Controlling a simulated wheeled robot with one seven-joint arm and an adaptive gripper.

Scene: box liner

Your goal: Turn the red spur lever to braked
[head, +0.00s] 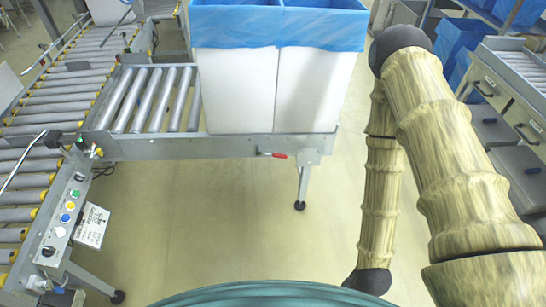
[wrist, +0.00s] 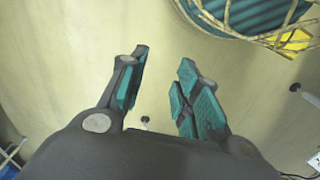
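The red spur lever (head: 277,155) is a small red-handled lever on the front side rail of the short roller spur (head: 220,147), below the white boxes in the head view. It lies about level along the rail. My gripper (wrist: 160,82) shows in the wrist view with its two teal-padded fingers apart and nothing between them. It points over bare floor, and the lever is not seen in the wrist view. In the head view my arm hangs on the right, and the gripper itself is out of sight.
Two white boxes with blue liners (head: 275,85) stand on the spur above the lever. A control panel (head: 66,212) with buttons is at the left, by the main roller conveyor (head: 60,95). A drawer bench (head: 505,100) stands at the right. The floor (head: 215,225) before the spur is clear.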

